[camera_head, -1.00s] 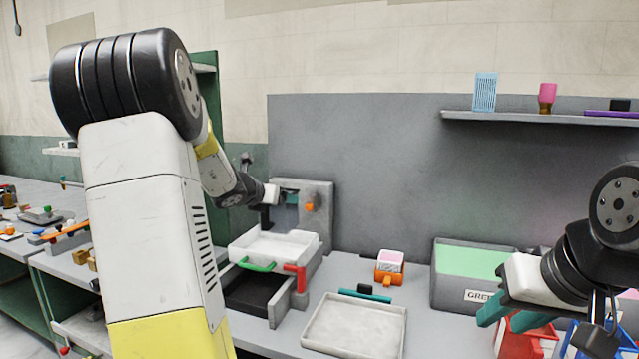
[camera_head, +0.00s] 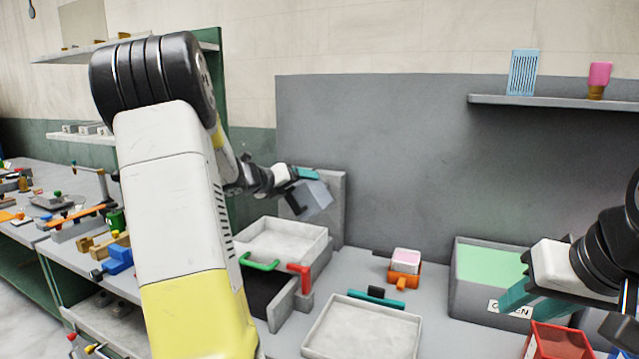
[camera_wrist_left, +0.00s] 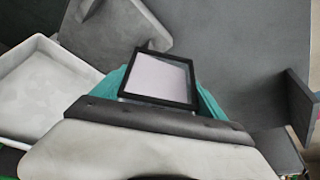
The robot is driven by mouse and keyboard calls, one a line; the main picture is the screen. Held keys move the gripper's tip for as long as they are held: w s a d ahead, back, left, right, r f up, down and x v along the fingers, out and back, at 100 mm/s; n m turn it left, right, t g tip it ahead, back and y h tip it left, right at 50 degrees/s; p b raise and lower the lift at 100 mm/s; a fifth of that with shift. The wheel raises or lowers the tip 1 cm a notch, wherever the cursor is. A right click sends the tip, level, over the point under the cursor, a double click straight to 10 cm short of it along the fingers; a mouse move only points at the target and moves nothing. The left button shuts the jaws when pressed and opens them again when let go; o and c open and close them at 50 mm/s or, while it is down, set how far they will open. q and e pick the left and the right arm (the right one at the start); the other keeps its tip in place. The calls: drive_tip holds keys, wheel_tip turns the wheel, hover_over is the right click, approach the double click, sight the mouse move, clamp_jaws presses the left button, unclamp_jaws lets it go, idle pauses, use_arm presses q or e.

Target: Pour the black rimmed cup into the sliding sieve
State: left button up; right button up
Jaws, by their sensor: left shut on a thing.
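My left gripper (camera_head: 306,174) is shut on the black rimmed cup (camera_head: 312,199), a grey square cup held tilted above the back of the sliding sieve. In the left wrist view the cup (camera_wrist_left: 160,78) sits between the teal fingers, its black rim around a pale, flat-looking inside. The sliding sieve appears to be the white tray (camera_head: 285,236) with a green handle (camera_head: 259,262), above a dark box; I cannot see its mesh. My right gripper (camera_head: 515,297) is at the right, well away from both; its finger gap is not clear.
A grey upright block (camera_head: 335,215) stands behind the sieve. A red handle (camera_head: 301,277) is at its front right. An empty white tray (camera_head: 362,328), an orange cup with pink contents (camera_head: 405,262) and a green-filled bin (camera_head: 485,268) are to the right.

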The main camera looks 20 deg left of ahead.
use_arm(q)
drive_tip(key=f+n+h, duration=0.1)
drive_tip(key=n, duration=0.1)
drive_tip(key=a+f+n+h, duration=0.1)
drive_tip(key=shift+n+t, duration=0.3)
drive_tip(key=shift+n, duration=0.1)
drive_tip(key=f+n, duration=0.1)
drive_tip(key=a+f+n+t+h, duration=0.1)
drive_tip(key=f+n, duration=0.1)
drive_tip(key=n, duration=0.1)
drive_tip(key=shift+a+f+h, duration=0.1)
drive_tip(key=shift+a+h, duration=0.2)
drive_tip(key=n+t, duration=0.1)
drive_tip(key=n, duration=0.1)
drive_tip(key=a+n, duration=0.1)
drive_tip(key=n, duration=0.1)
drive_tip(key=a+n+t, duration=0.1)
drive_tip(key=n, duration=0.1)
drive_tip(key=shift+w+a+f+t, duration=0.1)
drive_tip(key=shift+w+f+t, duration=0.05)
drive_tip(key=shift+f+t, duration=0.15)
idle(0.4)
